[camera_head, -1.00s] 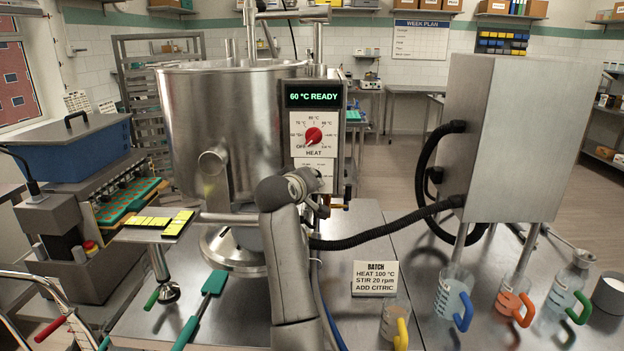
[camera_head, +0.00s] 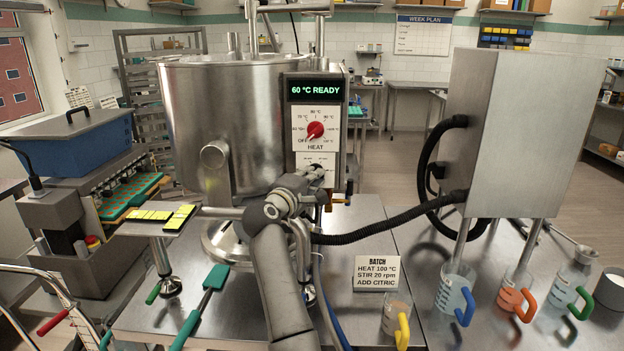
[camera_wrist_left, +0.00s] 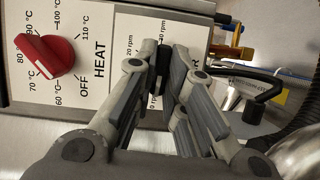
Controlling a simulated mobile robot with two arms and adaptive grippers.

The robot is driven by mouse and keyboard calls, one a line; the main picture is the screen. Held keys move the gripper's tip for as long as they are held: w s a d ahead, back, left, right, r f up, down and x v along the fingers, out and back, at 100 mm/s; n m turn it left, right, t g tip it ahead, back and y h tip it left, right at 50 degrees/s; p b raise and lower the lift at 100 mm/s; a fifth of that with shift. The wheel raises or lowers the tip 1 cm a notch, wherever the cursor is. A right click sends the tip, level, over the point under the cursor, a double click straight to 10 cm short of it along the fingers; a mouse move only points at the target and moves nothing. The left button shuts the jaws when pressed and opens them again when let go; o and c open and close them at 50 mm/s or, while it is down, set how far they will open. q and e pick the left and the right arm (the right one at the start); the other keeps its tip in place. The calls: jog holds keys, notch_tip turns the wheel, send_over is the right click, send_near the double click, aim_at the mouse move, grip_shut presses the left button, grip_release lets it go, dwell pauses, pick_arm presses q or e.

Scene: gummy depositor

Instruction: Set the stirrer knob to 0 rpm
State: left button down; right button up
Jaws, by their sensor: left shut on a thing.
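The stirrer dial plate (camera_head: 315,160) is the white panel below the red heat knob (camera_head: 315,130) on the steel kettle's control box. In the left wrist view the dial plate (camera_wrist_left: 133,45) shows rpm marks, including 20 rpm, partly covered by my fingers. My left gripper (camera_head: 313,177) is at this dial; in the wrist view its fingers (camera_wrist_left: 165,68) are closed in over the dial's middle. The heat knob (camera_wrist_left: 45,60) is beside the fingers, untouched. My right gripper is not in view.
The display (camera_head: 315,90) reads 60 °C READY. A batch card (camera_head: 376,272) reads heat 100 °C, stir 20 rpm, add citric. A black hose (camera_head: 390,228) runs right of my gripper to a steel cabinet (camera_head: 500,130). Jugs with coloured handles stand at the right.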

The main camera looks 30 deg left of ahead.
pick_arm(q)
jog(key=shift+n, duration=0.4)
jog(key=c, duration=1.5)
grip_release()
jog(key=shift+s, duration=0.1)
jog(key=s+d, duration=0.2)
jog(key=s, duration=0.9)
jog(key=shift+s, duration=0.35)
jog(key=shift+a+f, duration=0.1)
